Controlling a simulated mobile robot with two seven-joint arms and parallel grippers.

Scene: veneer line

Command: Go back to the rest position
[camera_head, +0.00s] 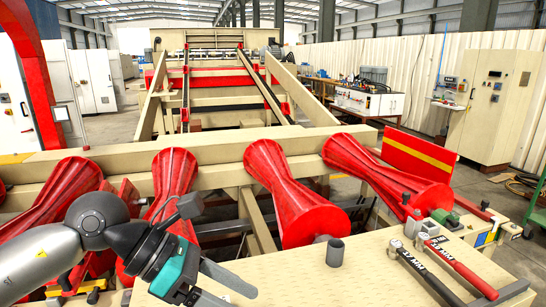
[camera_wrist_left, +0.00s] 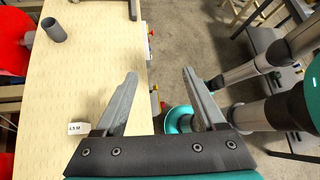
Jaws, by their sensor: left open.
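My left gripper (camera_head: 243,297) reaches in from the lower left of the head view, over the near edge of the pale wooden table (camera_head: 300,285). In the left wrist view its two grey fingers (camera_wrist_left: 159,73) stand wide apart with nothing between them. The left finger is over the table top (camera_wrist_left: 90,60), and the right finger is over the floor beyond the table edge. My right gripper is not seen in either view; some of my own grey links show at the right of the wrist view.
A grey cup (camera_head: 335,251) stands on the table, also in the wrist view (camera_wrist_left: 54,29). Two hammers, one dark-handled (camera_head: 420,272) and one red-handled (camera_head: 460,268), lie at the right. Red rollers (camera_head: 292,195) line a beige frame behind. A white label (camera_wrist_left: 78,128) lies near the left finger.

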